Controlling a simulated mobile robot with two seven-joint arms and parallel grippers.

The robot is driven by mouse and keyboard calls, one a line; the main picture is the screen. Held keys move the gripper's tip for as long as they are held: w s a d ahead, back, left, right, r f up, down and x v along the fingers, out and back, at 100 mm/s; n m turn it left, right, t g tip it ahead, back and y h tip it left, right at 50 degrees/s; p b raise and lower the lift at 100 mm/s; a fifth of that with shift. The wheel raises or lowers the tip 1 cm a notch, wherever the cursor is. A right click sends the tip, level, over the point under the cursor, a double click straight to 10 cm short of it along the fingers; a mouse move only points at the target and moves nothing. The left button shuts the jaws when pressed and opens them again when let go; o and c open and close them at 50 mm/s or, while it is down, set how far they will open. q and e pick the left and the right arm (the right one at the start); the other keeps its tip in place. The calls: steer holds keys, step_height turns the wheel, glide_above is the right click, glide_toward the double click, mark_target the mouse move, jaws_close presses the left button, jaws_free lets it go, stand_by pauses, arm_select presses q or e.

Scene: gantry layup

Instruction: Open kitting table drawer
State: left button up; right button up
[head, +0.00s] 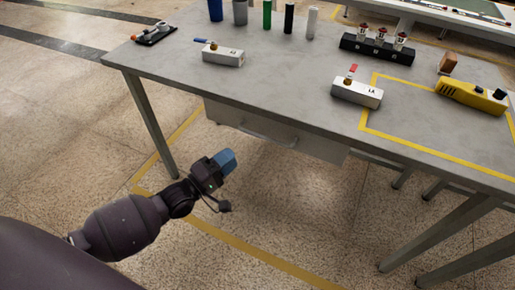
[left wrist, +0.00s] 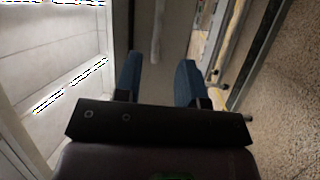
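The kitting table (head: 290,75) has a grey top, and a grey drawer (head: 310,146) hangs under its front edge. The drawer looks shut. A curved bar handle (head: 268,136) is on its front. My left gripper (head: 228,160) is in front of and below the drawer's left part, apart from the handle in the head view. In the left wrist view its two blue fingers (left wrist: 158,82) stand apart with nothing between the tips. A pale bar (left wrist: 157,30), apparently the handle, lies ahead between the finger lines. My right gripper is not in view.
On the tabletop stand several cylinders (head: 266,14), white blocks with levers (head: 223,54), a black rack (head: 377,48) and a yellow tool (head: 470,96). A table leg (head: 151,125) stands left of my gripper. The floor before the drawer is clear.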

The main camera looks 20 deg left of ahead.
mark_target(258, 134)
arm_select(q)
steer(key=b+x, duration=0.1)
steer(key=x, duration=1)
steer(key=shift+w, duration=0.1)
steer(key=shift+a, duration=0.1)
steer(key=shift+c, duration=0.2)
jaws_close()
